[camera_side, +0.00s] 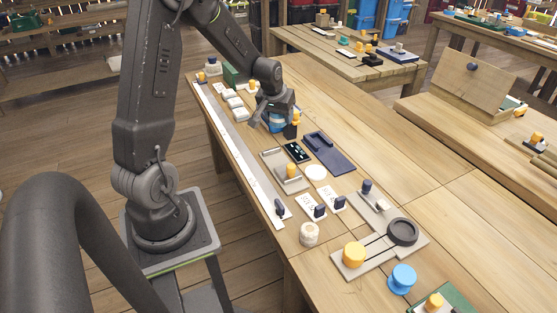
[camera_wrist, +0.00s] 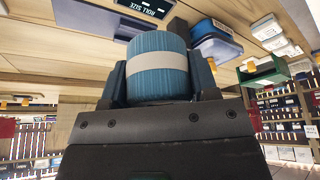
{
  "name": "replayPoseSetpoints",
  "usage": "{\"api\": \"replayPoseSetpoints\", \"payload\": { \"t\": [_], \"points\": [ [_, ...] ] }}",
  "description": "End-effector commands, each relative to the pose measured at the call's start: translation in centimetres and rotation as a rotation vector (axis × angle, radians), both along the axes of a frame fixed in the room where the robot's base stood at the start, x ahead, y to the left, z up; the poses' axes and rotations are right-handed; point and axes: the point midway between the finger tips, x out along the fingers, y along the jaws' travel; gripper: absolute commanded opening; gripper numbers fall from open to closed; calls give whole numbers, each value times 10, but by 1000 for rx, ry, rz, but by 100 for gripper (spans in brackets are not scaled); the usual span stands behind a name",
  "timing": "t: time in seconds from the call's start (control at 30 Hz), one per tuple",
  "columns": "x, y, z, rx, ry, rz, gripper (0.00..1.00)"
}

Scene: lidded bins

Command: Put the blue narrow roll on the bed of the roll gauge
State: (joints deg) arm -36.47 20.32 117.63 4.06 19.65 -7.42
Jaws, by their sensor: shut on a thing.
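My gripper (camera_side: 275,124) is shut on a blue roll with a pale band around it, held upright between the two fingers in the wrist view (camera_wrist: 157,68). In the side view the roll (camera_side: 277,126) is partly hidden by the gripper and is over the far half of the bench; I cannot tell its clearance. A dark plate lettered "ROLL SIZE" (camera_wrist: 146,6) shows beyond the roll in the wrist view. In the side view a small black plate with pale marks (camera_side: 297,152) lies in front of the gripper, between a grey tray and a dark blue board. I cannot tell which piece is the gauge's bed.
The grey tray (camera_side: 272,156) has a yellow piece by it. The dark blue board (camera_side: 333,158) lies to its right. A white disc (camera_side: 316,173), a grey fixture with a black ring (camera_side: 403,232) and a blue knob (camera_side: 402,277) are nearer.

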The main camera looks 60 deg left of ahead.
Motion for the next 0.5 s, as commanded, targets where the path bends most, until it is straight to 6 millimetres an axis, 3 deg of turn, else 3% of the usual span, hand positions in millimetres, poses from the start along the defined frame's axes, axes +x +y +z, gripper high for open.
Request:
{"api": "replayPoseSetpoints", "payload": {
  "t": [0.5],
  "points": [
    [-22, 17, -6, -2, -1, -344, 31]
  ]
}}
